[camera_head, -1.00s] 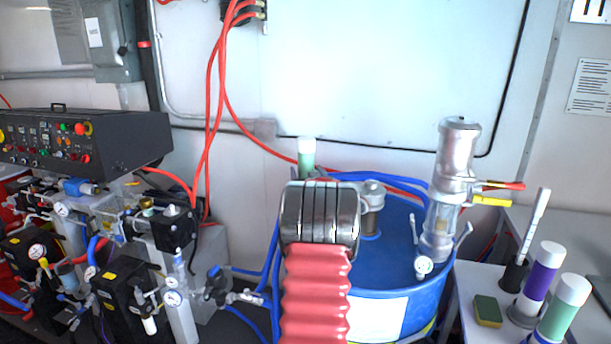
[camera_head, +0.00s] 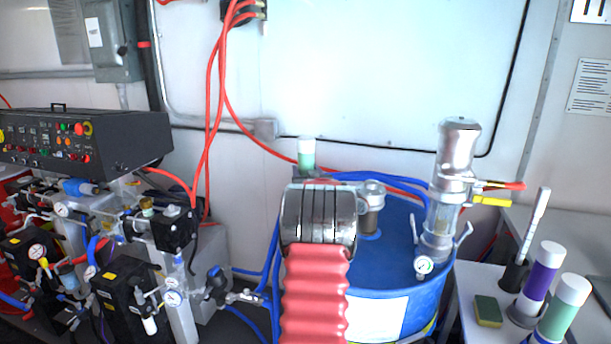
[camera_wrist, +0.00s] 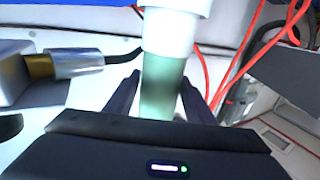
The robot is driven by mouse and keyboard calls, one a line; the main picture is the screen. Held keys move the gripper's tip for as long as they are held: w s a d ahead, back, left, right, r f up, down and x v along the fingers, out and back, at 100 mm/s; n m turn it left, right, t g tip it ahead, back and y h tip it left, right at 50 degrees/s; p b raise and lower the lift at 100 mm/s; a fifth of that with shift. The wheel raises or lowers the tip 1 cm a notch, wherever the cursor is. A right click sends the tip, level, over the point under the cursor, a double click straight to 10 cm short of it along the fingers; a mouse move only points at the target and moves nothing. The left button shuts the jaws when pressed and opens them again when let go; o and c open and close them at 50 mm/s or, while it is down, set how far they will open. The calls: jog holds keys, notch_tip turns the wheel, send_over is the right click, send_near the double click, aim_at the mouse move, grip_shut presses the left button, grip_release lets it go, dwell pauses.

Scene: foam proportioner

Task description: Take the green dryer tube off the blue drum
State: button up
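The green dryer tube (camera_head: 307,155) with a white cap stands upright at the back left of the blue drum (camera_head: 392,289); my arm hides its lower part in the head view. In the wrist view the tube (camera_wrist: 163,85) stands between the two dark fingers of my gripper (camera_wrist: 160,92). The fingers are apart, one on each side of the tube. A narrow gap shows on the left; on the right I cannot tell whether the finger touches. In the head view my gripper is hidden behind my arm.
A metal pump (camera_head: 447,190) and a short metal fitting (camera_head: 372,205) stand on the drum. Red hoses (camera_head: 213,100) hang at the left, and blue hoses run behind the drum. Purple (camera_head: 541,279) and green (camera_head: 562,312) capped tubes and a sponge (camera_head: 488,311) are on the right bench.

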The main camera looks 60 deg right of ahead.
aim_at(306, 142)
jog(key=shift+r, duration=0.1)
jog(key=c, duration=1)
jog(key=shift+r, duration=0.1)
notch_tip(306, 142, up, 10)
jog(key=shift+f, duration=0.1)
dwell(0.5)
